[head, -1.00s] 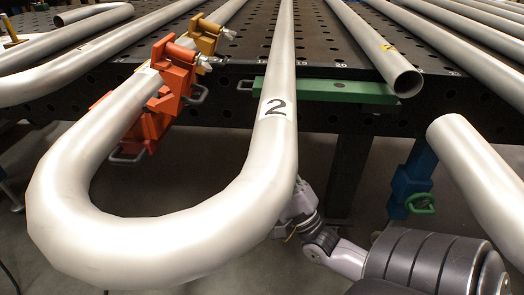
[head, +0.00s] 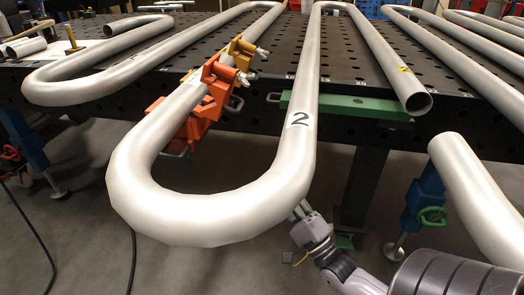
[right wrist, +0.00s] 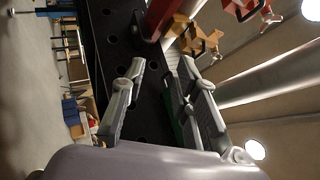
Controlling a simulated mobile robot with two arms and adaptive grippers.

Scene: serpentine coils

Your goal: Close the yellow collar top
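The yellow collar (head: 241,54) sits around the steel pipe marked 2 (head: 299,119), on its left straight run at the bench edge. A pale knob sticks out on its right side. I cannot tell from here how far its top stands open. It also shows in the right wrist view (right wrist: 194,40), near the top. My right gripper (head: 303,211) is below and right of the pipe's bend, partly hidden behind the pipe and apart from the collar. In the right wrist view its two fingers (right wrist: 158,100) are spread with nothing between them. My left gripper is not in view.
An orange collar (head: 204,97) is on the same pipe, nearer me than the yellow one. The black perforated bench (head: 345,50) carries several pipes. A green bar (head: 345,107) lies along its edge. A blue support with a green handle (head: 425,205) stands at right.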

